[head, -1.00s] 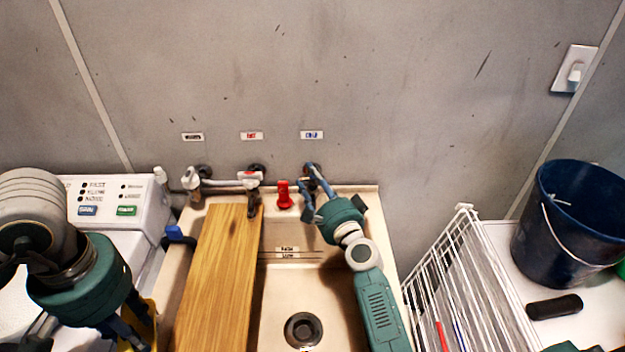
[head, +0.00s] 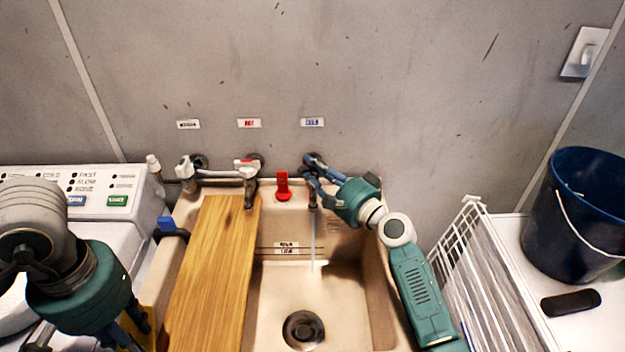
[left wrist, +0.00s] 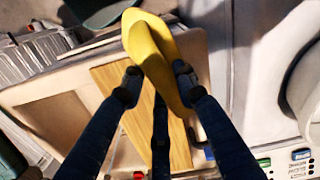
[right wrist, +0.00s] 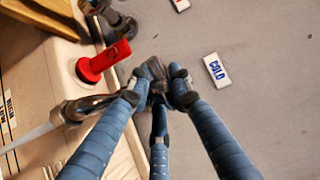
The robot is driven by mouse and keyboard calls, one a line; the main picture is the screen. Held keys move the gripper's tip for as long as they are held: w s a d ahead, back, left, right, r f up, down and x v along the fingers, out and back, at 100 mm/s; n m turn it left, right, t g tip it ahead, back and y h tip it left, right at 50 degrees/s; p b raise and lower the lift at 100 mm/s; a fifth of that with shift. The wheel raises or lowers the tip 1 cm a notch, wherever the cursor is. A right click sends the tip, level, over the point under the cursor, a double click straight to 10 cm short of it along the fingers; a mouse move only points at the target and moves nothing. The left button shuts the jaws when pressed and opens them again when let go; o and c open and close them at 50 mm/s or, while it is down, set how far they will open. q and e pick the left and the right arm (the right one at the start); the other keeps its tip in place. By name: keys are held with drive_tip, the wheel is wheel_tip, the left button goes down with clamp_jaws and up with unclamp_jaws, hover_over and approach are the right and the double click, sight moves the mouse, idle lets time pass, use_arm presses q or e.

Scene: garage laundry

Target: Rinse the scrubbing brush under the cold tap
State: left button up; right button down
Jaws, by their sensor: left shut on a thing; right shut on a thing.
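My right gripper (head: 318,180) is shut on the handle of the cold tap (right wrist: 157,72), under the "COLD" label (head: 312,122). Water (head: 313,240) runs from its spout (right wrist: 92,106) into the sink basin (head: 340,285). My left gripper (left wrist: 155,85) is shut on a smooth yellow thing (left wrist: 152,45), which I take to be the scrubbing brush; I see no bristles. It is at the lower left of the head view, left of the wooden board and away from the water. Only a yellow sliver (head: 149,297) shows there, beside my left arm.
A wooden board (head: 215,270) lies over the sink's left part. A red upright piece (head: 283,187) stands left of the cold tap. The hot tap (head: 248,172) is further left. A white wire rack (head: 465,235) and blue bucket (head: 570,220) are right. The right basin is open above its drain (head: 303,329).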

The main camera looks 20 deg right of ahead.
use_arm(q)
drive_tip(key=shift+f, duration=0.25)
use_arm(e)
drive_tip(key=shift+f+y, duration=0.1)
drive_tip(key=shift+y, duration=0.2)
drive_tip(key=c, duration=1.5)
unclamp_jaws()
drive_tip(key=shift+c, duration=0.2)
drive_tip(key=shift+s+d, duration=0.1)
drive_tip(key=shift+s, duration=0.05)
drive_tip(key=v, duration=1.1)
drive_tip(key=shift+s, duration=0.4)
drive_tip(key=shift+d, duration=0.1)
